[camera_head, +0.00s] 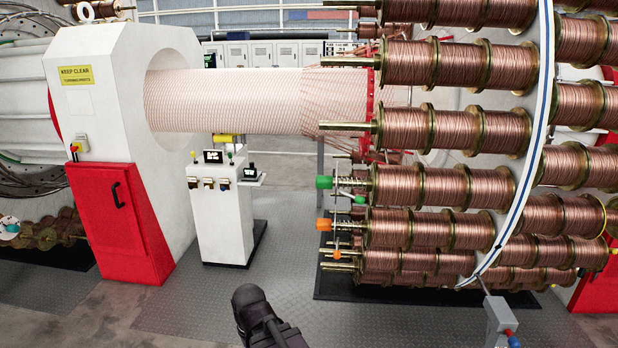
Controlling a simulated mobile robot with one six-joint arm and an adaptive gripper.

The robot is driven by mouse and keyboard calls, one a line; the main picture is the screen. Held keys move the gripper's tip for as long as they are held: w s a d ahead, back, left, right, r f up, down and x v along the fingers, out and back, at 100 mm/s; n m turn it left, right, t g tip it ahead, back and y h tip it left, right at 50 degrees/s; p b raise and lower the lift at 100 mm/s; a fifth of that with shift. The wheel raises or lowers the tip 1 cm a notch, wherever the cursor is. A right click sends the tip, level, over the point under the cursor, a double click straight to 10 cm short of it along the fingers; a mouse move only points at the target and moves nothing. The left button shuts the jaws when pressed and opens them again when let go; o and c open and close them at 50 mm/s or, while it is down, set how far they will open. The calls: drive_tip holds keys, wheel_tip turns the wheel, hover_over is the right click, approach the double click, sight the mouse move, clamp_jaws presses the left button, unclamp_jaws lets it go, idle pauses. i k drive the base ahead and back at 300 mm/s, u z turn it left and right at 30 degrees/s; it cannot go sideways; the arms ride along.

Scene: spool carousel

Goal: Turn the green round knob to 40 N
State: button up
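The green round knob (323,182) is on the left end of a spring-wound spindle, in front of a copper wire spool (430,186) on the large carousel. A smaller green part (360,199) shows just right of and below it. I cannot read any tension value or scale at this distance. A dark, rounded part of my arm (258,318) rises from the bottom edge, below and left of the knob and well apart from it. My gripper's fingers do not show.
An orange knob (323,225) sits below the green one, with a smaller orange knob (337,255) lower. Bare spindle ends stick out leftward above. A white control stand (222,215) is at left. A grey post box (501,320) is at lower right. Patterned floor (190,300) is clear between.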

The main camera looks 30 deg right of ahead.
sight(323, 182)
drive_tip(key=u, duration=0.1)
drive_tip(key=i, duration=1.05)
drive_tip(key=z, duration=0.2)
